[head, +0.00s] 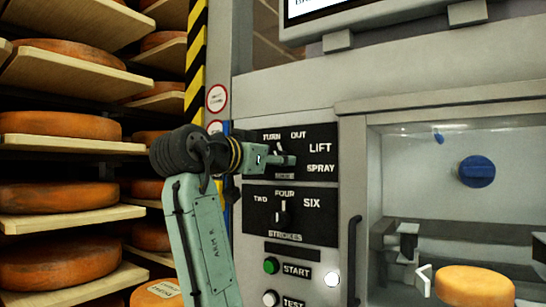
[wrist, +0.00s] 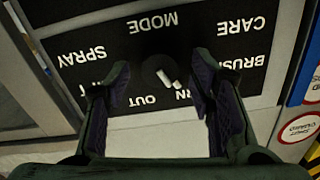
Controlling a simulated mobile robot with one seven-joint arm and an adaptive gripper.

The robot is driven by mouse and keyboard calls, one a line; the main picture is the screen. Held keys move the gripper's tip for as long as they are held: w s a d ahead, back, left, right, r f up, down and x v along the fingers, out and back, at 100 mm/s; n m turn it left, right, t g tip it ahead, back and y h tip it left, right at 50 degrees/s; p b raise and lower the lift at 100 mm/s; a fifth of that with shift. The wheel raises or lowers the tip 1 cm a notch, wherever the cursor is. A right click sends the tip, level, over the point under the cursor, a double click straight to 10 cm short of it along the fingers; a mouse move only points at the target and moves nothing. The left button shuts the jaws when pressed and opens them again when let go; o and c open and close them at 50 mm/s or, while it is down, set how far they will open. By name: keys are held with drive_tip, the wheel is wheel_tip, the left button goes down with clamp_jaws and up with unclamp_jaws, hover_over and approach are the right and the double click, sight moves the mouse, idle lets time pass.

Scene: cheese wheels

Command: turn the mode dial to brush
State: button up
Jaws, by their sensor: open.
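The mode dial (wrist: 157,70) is a dark round knob with a white mark, on a black panel (wrist: 208,40) that shows upside down in the wrist view. The white mark slants toward the word TURN; BRUSH is farther right, partly behind a finger. OUT, SPRAY and CARE also show around the dial. My gripper (wrist: 157,84) is open, with one finger on each side of the dial. I cannot tell whether either finger touches it. In the head view my gripper (head: 287,160) is at the upper panel and covers most of the dial and the left labels.
Below is a strokes dial (head: 281,213), pointing near FOUR, then a green START button (head: 271,265) and a white TEST button (head: 271,298). A vertical handle (head: 354,262) and a clear window with a blue knob (head: 476,171) are right. Shelves of cheese wheels (head: 62,125) stand left.

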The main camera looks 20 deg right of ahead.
drive_tip(key=c, duration=1.1)
drive_tip(key=shift+c, duration=0.2)
drive_tip(key=shift+n, duration=0.4)
drive_tip(key=n+p, duration=0.1)
drive_tip(key=n, duration=0.6)
drive_tip(key=shift+n, duration=0.6)
drive_tip(key=o, duration=1.1)
